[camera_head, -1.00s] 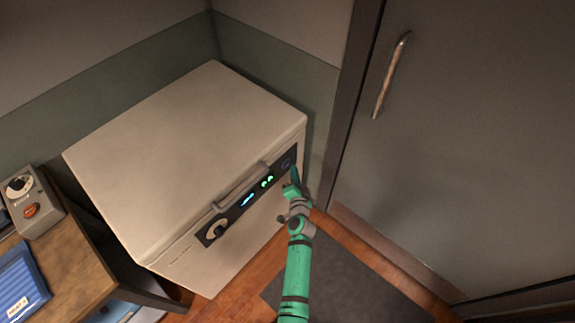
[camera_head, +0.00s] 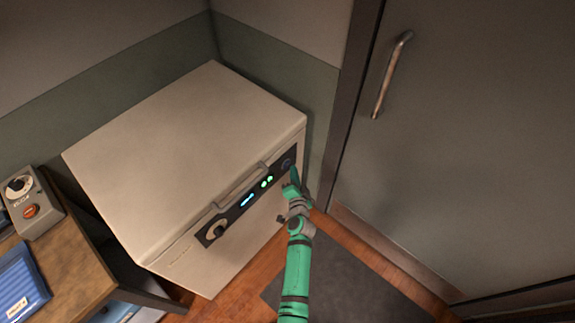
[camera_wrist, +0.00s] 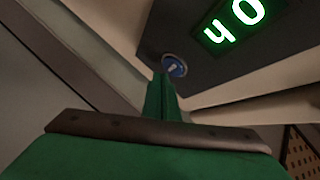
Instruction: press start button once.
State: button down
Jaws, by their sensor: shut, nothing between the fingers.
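The start button is most likely the round blue-ringed button (camera_wrist: 174,66) at the end of the black control panel (camera_head: 247,197). It also shows as a dark round shape in the head view (camera_head: 287,162). The panel is on the front of a cream box-shaped appliance (camera_head: 185,150). My green gripper (camera_head: 293,172) is shut and empty at the right end of the panel. In the wrist view its fingertips (camera_wrist: 161,78) are just below the button. I cannot tell whether they touch it.
Green lit digits (camera_wrist: 233,20) and a knob (camera_head: 216,229) are on the panel. A handle (camera_head: 241,186) sticks out above it. A grey door (camera_head: 460,140) stands to the right. A wooden table (camera_head: 65,260) with a grey control box (camera_head: 36,205) is at the left.

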jog(key=shift+w+a, duration=0.25)
jog(key=shift+a, duration=0.1)
jog(key=shift+w+a, duration=0.25)
jog(key=shift+a, duration=0.1)
dwell(1.1)
jog(key=shift+s+d, duration=0.1)
dwell(0.4)
jog(key=shift+s+d, duration=0.4)
jog(key=shift+d, duration=0.15)
jog(key=shift+d, duration=0.1)
jog(key=s+d, duration=0.1)
jog(key=d, duration=0.1)
jog(key=s+d, duration=0.2)
dwell(0.4)
